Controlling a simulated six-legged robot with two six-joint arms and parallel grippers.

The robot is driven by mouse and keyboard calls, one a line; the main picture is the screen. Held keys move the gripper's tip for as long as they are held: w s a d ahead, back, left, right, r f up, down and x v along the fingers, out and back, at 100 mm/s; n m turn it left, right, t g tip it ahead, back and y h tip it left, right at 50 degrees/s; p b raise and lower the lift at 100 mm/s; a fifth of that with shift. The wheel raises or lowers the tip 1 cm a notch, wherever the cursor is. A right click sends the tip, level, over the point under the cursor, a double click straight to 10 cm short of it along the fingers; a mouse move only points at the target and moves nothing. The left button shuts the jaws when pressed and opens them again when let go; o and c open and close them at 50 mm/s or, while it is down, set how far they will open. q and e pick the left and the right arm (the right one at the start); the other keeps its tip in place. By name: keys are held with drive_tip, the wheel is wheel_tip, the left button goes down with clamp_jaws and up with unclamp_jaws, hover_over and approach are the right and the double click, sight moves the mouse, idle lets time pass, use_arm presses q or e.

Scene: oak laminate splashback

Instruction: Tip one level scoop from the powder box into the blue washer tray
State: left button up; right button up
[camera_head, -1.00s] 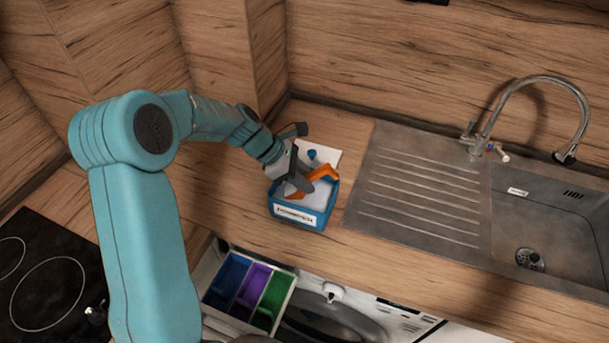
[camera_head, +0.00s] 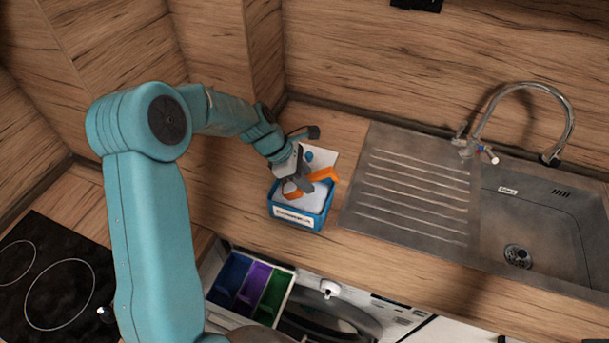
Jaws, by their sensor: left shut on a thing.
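The powder box (camera_head: 297,219) is blue with a white label and stands open on the wooden worktop, with white powder inside. My left gripper (camera_head: 303,186) is over the box opening, shut on an orange scoop (camera_head: 326,174). Part of the scoop is hidden by the fingers, and I cannot tell how much powder is in it. The washer drawer is pulled out below the worktop edge, with a blue tray (camera_head: 232,272) at left, a purple tray (camera_head: 253,284) in the middle and a green tray (camera_head: 273,297) at right. My right gripper is out of view.
A steel drainer (camera_head: 410,195) and sink with a tap (camera_head: 520,90) are at right. A black hob (camera_head: 55,280) is at lower left. The washing machine (camera_head: 340,315) is under the worktop.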

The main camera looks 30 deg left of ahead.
sight(315, 174)
use_arm(q)
drive_tip(key=shift+r, duration=0.25)
drive_tip(key=shift+w+d+y, duration=0.1)
drive_tip(key=shift+d+y, duration=0.1)
drive_tip(key=shift+y, duration=0.1)
drive_tip(key=shift+w+d+r+g+y, duration=0.3)
drive_tip(key=shift+d+r+g+y, duration=0.15)
drive_tip(key=shift+r+g+y, duration=0.35)
drive_tip(key=y, duration=0.1)
drive_tip(key=g+y, duration=0.1)
drive_tip(key=shift+w+d+r+y, duration=0.2)
drive_tip(key=shift+d+y, duration=0.2)
drive_tip(key=shift+r+g, duration=0.1)
drive_tip(key=shift+g, duration=0.2)
drive_tip(key=shift+a, duration=0.1)
